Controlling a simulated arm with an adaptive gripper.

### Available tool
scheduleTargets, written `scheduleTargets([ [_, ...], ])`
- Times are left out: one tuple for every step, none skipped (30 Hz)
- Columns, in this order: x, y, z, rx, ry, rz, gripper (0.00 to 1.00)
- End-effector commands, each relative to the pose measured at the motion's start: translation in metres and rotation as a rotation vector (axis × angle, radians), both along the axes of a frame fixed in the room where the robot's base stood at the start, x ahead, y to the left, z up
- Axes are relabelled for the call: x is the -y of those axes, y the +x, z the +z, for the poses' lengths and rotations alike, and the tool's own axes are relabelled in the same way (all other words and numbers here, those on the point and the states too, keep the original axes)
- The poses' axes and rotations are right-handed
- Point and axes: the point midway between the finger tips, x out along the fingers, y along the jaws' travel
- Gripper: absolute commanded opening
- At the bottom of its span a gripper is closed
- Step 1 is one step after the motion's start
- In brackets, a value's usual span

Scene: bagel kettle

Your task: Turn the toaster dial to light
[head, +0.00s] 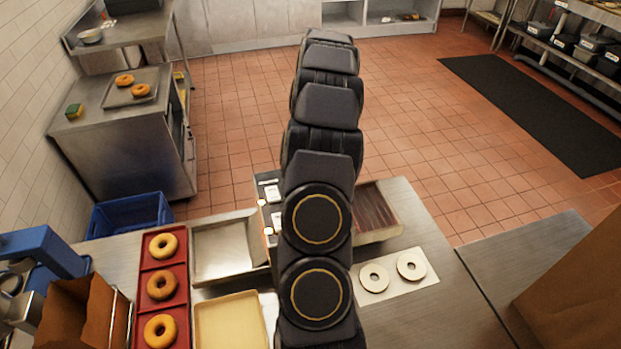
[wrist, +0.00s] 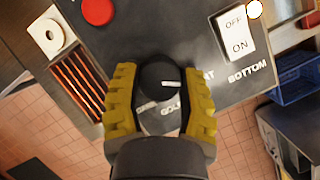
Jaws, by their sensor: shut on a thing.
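The toaster dial (wrist: 158,80) is a round black knob with a white pointer mark, in the middle of the wrist view. The mark points to the right in that view. My gripper (wrist: 161,92) has its two yellow fingers on either side of the dial, shut on it. Printed labels lie around the dial; part of "GOLDEN" shows, and the fingers cover others, so I cannot read "light". In the head view my arm hides the dial and gripper; the toaster's dark panel (head: 268,190) shows at its left and the toaster's slatted rack (head: 375,208) at its right.
In the wrist view a red button (wrist: 98,10) and an OFF/ON switch (wrist: 236,36) marked "BOTTOM" share the panel. In the head view, a white board (head: 395,292) with two bagel halves lies right of my arm; a red tray (head: 145,281) of bagels and a metal tray (head: 199,256) lie left.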

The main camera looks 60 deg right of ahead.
Motion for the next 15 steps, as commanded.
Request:
scheduleTargets([
  [-0.0009,0.0035,-0.0004,0.007,0.000,0.007,0.08],
  [-0.0010,0.0035,-0.0004,0.007,0.000,0.009,0.08],
  [-0.0010,0.0035,-0.0004,0.007,0.000,0.011,0.08],
  [-0.0010,0.0035,-0.0004,0.007,0.000,0.012,0.08],
  [-0.0010,0.0035,-0.0004,0.007,0.000,0.014,0.08],
  [-0.0011,0.0034,-0.0005,0.007,0.000,0.014,0.08],
  [-0.0012,0.0035,-0.0005,0.007,0.000,0.014,0.08],
  [-0.0012,0.0035,-0.0005,0.007,0.000,0.014,0.08],
  [-0.0012,0.0035,-0.0005,0.007,0.000,0.014,0.08],
  [-0.0012,0.0035,-0.0005,0.007,0.000,0.014,0.08],
  [-0.0013,0.0035,-0.0004,0.007,0.001,0.014,0.08],
  [-0.0013,0.0035,-0.0004,0.007,0.001,0.014,0.08],
  [-0.0013,0.0035,-0.0004,0.006,0.001,0.013,0.08],
  [-0.0013,0.0035,-0.0004,0.006,0.001,0.013,0.46],
  [-0.0014,0.0035,-0.0004,0.007,0.001,0.012,0.63],
])
